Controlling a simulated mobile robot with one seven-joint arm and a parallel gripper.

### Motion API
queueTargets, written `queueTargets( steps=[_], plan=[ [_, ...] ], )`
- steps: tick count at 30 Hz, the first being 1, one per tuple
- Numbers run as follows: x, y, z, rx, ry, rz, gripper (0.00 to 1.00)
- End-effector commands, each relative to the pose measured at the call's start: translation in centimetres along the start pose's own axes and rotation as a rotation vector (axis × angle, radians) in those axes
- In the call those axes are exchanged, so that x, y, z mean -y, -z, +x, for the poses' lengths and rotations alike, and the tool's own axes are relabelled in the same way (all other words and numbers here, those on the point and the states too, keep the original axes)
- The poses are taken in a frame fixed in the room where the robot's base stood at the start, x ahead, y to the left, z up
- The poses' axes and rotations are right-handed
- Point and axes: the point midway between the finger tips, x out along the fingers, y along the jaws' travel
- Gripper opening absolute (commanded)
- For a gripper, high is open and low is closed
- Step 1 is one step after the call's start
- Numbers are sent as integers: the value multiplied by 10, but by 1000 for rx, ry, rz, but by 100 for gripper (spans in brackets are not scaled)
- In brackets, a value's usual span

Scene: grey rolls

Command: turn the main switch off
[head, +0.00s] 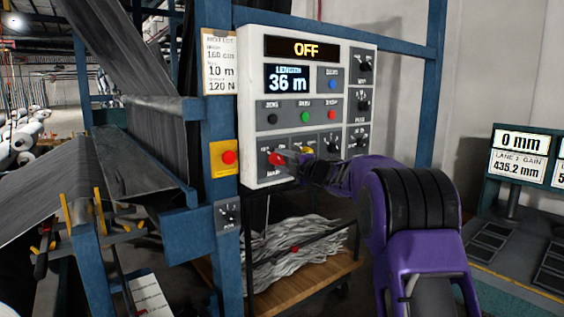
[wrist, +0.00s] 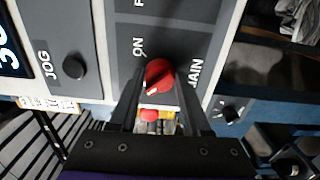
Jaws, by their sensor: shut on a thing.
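The main switch is a red rotary knob (head: 275,158) at the lower left of the white control panel (head: 250,112). It also shows in the wrist view as a red knob (wrist: 159,72), with "ON" and "MAIN" lettered beside it and a white mark on its face. My gripper (head: 284,156) reaches in from the right. Its two dark fingers (wrist: 160,82) stand on either side of the knob and are shut on it. The top display (head: 306,49) reads OFF in orange. In the head view my fingers partly hide the knob's surroundings.
A red button on a yellow plate (head: 229,157) is on the blue post left of the panel. Other knobs and coloured buttons (head: 305,116) sit close above and right. A wooden shelf with grey strands (head: 290,245) is below. Monitors (head: 520,155) stand at right.

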Motion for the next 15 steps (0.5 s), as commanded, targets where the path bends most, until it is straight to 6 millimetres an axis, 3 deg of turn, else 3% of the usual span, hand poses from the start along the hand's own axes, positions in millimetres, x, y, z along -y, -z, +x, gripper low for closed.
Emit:
queueTargets(
  steps=[5,6,11,15],
  plan=[
    [1,0,0,0,1,-2,0],
    [1,0,0,0,1,-2,49],
    [0,0,0,0,1,-1,78],
    [0,0,0,0,1,0,78]
  ],
)
